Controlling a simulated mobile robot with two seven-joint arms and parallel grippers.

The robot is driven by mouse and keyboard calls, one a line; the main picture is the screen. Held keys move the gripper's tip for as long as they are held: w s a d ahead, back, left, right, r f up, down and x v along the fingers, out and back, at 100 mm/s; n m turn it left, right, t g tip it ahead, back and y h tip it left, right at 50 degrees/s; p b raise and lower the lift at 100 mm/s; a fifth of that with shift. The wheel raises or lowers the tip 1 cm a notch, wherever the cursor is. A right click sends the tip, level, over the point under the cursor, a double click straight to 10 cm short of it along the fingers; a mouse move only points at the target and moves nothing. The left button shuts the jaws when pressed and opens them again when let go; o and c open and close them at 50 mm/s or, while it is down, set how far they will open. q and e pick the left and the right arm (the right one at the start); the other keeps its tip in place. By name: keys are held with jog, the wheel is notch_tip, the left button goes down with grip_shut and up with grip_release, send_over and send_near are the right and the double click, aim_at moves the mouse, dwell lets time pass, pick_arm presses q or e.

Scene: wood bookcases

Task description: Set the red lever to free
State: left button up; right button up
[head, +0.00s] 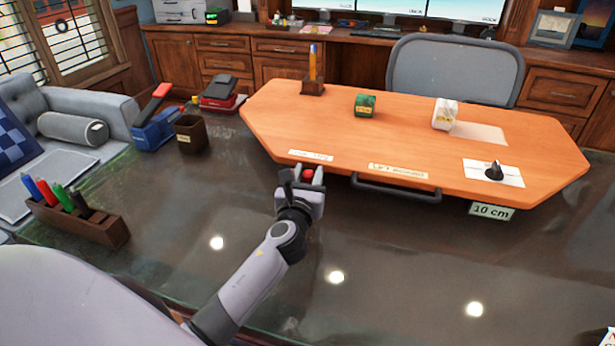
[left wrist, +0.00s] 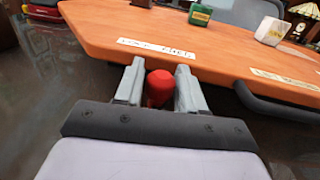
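The red lever shows as a round red knob (head: 308,175) at the front left edge of the orange tabletop (head: 390,140). It also shows in the left wrist view (left wrist: 160,86). My left gripper (head: 302,179) has one finger on each side of the knob. In the left wrist view a narrow gap shows between the knob and the left finger (left wrist: 130,82); contact on the right side is unclear. The lever's lower part is hidden by the gripper. A white label (head: 311,155), apparently reading "LOCK FREE", lies on the tabletop just behind the knob. My right gripper is not in view.
A dark handle bar (head: 397,190) runs under the front edge, right of the lever. A black knob (head: 494,171) on a white plate, a green box (head: 365,104) and a white object (head: 445,114) are on the tabletop. A pen holder (head: 80,222) stands at left.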

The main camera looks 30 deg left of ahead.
pick_arm(q)
jog(key=shift+o, duration=0.5)
jog(key=shift+s, duration=0.3)
jog(key=v, duration=0.6)
jog(key=shift+s+d, duration=0.15)
jog(key=shift+s, duration=0.15)
jog(key=shift+s, duration=0.1)
